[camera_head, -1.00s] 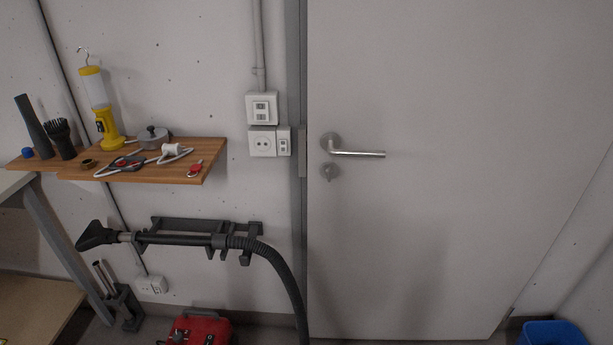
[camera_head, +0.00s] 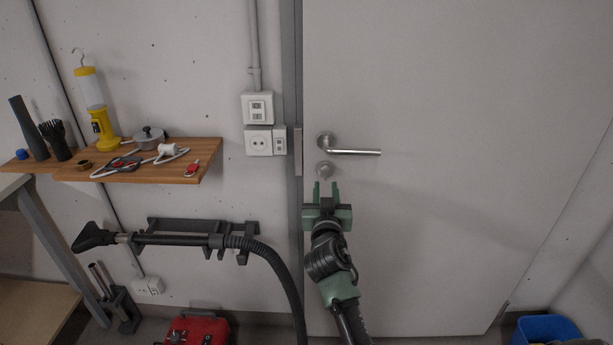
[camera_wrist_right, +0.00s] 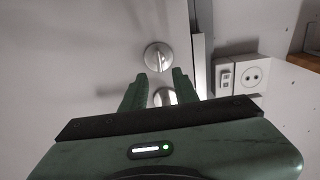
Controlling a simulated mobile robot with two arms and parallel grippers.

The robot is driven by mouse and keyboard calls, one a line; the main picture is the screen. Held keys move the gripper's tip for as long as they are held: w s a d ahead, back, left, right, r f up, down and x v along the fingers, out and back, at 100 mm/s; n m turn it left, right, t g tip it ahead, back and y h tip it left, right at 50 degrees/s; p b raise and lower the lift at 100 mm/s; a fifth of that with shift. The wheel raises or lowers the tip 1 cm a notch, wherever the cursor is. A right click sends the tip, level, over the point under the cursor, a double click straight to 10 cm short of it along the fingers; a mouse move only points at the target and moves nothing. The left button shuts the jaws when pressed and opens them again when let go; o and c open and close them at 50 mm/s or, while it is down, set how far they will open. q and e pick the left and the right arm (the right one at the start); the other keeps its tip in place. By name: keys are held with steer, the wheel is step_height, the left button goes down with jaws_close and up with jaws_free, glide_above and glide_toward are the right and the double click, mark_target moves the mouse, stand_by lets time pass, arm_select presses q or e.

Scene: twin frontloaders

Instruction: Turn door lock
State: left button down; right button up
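The door lock (camera_head: 325,169) is a small round metal fitting on the grey door (camera_head: 450,90), just below the lever handle (camera_head: 352,151). My right gripper (camera_head: 325,188) is in front of the door, a little below the lock in the head view, with its two green fingers pointing up at it. The fingers are apart and nothing shows between them as held. In the right wrist view a round metal fitting (camera_wrist_right: 158,57) shows past the fingertips, and a bright metal piece (camera_wrist_right: 165,97) is partly hidden between the fingers. Contact cannot be told. My left gripper is not in view.
Wall switches and a socket (camera_head: 259,142) are left of the door frame. A wooden shelf (camera_head: 150,165) holds a yellow lamp (camera_head: 101,118) and small tools. A vacuum hose (camera_head: 270,260) hangs below. A red case (camera_head: 198,330) and a blue bin (camera_head: 547,328) stand low down.

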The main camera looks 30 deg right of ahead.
mark_target(325, 174)
steer(key=x, duration=0.7)
steer(key=shift+d+f, duration=0.1)
steer(key=shift+f, duration=0.05)
jaws_close()
